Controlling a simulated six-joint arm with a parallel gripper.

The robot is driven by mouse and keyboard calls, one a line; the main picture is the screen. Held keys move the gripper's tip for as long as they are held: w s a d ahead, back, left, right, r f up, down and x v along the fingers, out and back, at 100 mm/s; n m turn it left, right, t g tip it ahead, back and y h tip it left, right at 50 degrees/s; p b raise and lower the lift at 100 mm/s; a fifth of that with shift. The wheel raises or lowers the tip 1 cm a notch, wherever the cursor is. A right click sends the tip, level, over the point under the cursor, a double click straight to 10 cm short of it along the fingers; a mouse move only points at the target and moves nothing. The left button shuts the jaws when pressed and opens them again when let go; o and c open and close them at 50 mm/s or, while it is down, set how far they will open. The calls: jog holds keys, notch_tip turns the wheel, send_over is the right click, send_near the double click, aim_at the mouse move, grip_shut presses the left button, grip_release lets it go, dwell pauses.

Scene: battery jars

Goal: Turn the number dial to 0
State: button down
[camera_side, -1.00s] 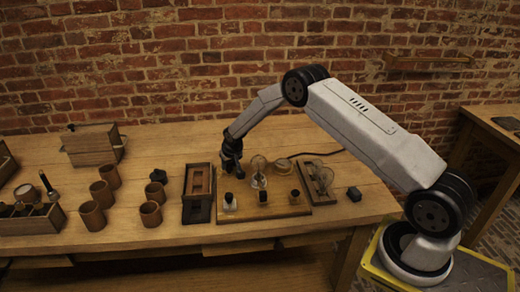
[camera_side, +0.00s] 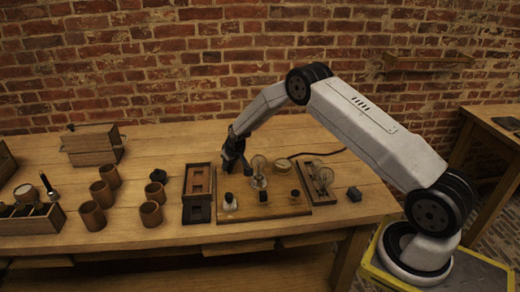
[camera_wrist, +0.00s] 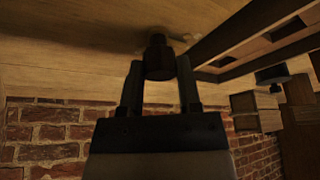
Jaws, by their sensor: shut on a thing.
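My gripper (camera_side: 236,164) is at the back left of a wooden board (camera_side: 270,211) on the bench. In the wrist view my gripper (camera_wrist: 160,72) is shut on a dark round knob (camera_wrist: 158,58), with one finger on each side of it. This looks like the number dial. The knob stands at the board's surface, and its numbers and pointer cannot be read in either view. In the side view the fingers hide the knob.
The board also carries a glass bulb (camera_side: 258,175), a white-based piece (camera_side: 229,203) and a small post (camera_side: 295,194). A dark slotted frame (camera_side: 198,190) lies just left of the board. Several brown cups (camera_side: 93,216) stand further left. A wooden box (camera_side: 92,145) is at the back left.

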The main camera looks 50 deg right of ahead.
jog(key=shift+c, duration=1.4)
grip_release()
jog(key=shift+r, duration=0.2)
jog(key=v, duration=0.7)
jog(key=shift+s+r, duration=0.2)
